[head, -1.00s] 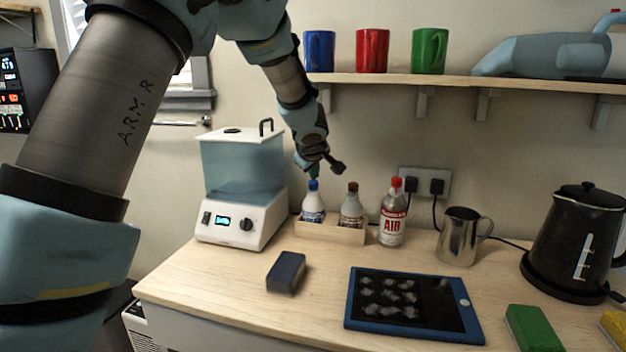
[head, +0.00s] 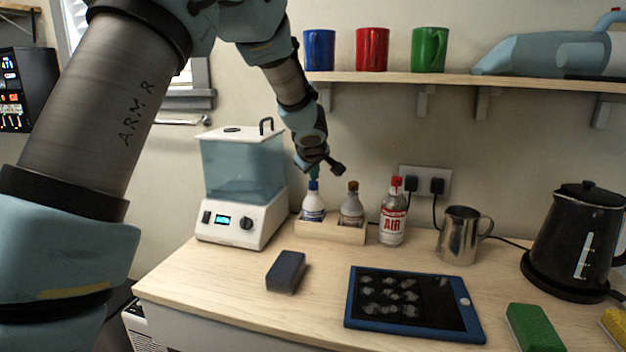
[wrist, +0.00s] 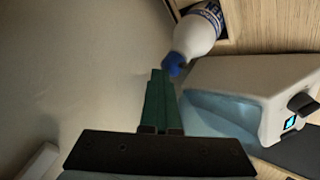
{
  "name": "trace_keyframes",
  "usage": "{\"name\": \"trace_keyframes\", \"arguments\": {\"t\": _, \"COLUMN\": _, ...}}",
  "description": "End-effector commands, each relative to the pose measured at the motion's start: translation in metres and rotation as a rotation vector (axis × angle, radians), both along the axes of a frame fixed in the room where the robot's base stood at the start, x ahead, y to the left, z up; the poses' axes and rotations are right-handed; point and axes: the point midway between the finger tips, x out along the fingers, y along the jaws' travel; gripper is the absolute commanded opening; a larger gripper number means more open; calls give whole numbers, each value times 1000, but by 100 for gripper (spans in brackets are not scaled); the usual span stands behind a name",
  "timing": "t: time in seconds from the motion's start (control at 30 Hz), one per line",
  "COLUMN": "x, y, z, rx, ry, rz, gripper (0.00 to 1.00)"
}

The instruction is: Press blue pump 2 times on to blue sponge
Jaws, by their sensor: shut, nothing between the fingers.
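The blue pump (head: 314,186) tops a white bottle (head: 313,206) standing in the left slot of a wooden holder (head: 340,233). My gripper (head: 314,172) is shut and empty, just above the blue pump. In the wrist view, the closed green fingertips (wrist: 158,76) are right beside the blue pump (wrist: 174,63); I cannot tell whether they touch it. The blue sponge (head: 286,271), a dark blue block, lies on the table in front of the holder, well apart from the bottle.
A brown-topped bottle (head: 352,206) shares the holder. A red-capped air can (head: 393,215) stands to its right, and a white appliance with a clear tank (head: 243,170) to its left. A blue-framed tablet (head: 412,335), metal jug (head: 459,238), kettle (head: 573,245) and green sponge (head: 534,328) occupy the right side.

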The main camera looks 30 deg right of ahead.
Motion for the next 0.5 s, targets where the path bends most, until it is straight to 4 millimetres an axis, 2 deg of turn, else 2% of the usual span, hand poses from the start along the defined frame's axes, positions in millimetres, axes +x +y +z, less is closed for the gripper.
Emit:
{"name": "trace_keyframes", "arguments": {"t": 0.03, "x": -1, "y": 1, "z": -6, "rx": 5, "ry": 6, "rz": 2, "gripper": 0}}
{"name": "trace_keyframes", "arguments": {"t": 0.5, "x": -2, "y": 2, "z": -3, "rx": 8, "ry": 8, "rz": 1, "gripper": 0}}
